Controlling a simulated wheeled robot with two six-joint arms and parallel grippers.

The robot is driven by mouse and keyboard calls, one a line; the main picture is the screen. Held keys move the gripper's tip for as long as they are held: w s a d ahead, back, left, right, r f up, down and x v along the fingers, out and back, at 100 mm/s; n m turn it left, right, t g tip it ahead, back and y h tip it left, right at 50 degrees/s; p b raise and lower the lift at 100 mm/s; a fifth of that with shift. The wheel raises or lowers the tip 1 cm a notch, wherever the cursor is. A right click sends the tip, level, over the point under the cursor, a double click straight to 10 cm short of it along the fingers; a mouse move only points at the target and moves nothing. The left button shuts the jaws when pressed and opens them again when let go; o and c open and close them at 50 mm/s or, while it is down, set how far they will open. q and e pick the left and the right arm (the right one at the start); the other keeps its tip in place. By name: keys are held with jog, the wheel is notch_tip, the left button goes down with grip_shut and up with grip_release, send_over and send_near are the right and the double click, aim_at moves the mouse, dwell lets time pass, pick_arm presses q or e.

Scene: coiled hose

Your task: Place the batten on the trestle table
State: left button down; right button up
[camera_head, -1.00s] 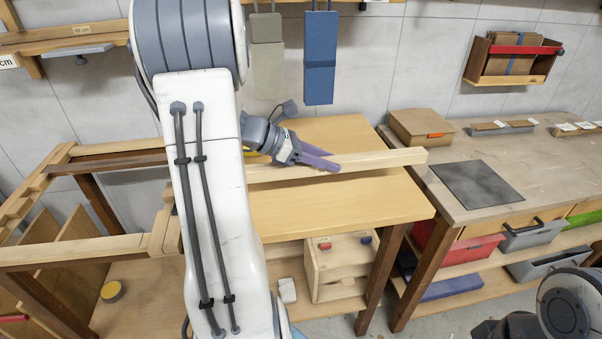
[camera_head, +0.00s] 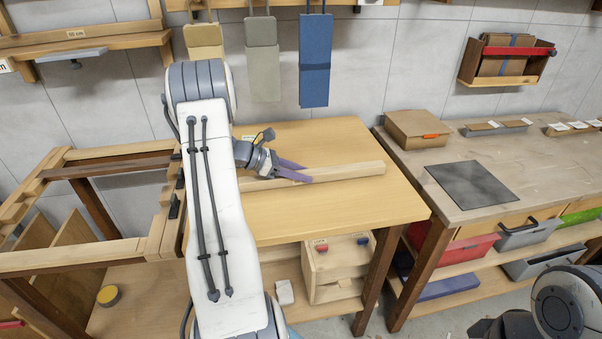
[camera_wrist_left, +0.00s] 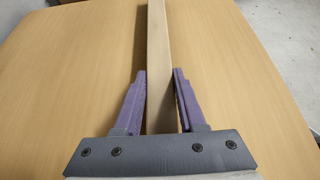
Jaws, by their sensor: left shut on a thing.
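The batten (camera_head: 345,171), a long pale square wooden bar, lies lengthwise over the trestle table (camera_head: 350,215), a light wooden top on brown legs. Its right end is within the tabletop; its left part is hidden behind my left arm. It is level and on or very close to the surface; I cannot tell whether it touches. My left gripper (camera_head: 300,174), with purple fingers, is shut on the batten. The left wrist view shows the batten (camera_wrist_left: 157,35) running away between the fingers (camera_wrist_left: 160,76) above the tabletop (camera_wrist_left: 230,70). My right gripper is out of view.
A workbench (camera_head: 545,165) with a dark mat (camera_head: 470,185) and a cardboard box (camera_head: 417,130) stands to the right. A wooden frame (camera_head: 85,255) stands left. Blue (camera_head: 315,60) and grey panels hang behind. The tabletop's front and back are clear.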

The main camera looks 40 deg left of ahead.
pick_arm(q)
jog(key=shift+c, duration=2.4)
grip_release()
jog(key=shift+f, duration=0.1)
jog(key=shift+r, duration=0.2)
jog(key=v, duration=1.2)
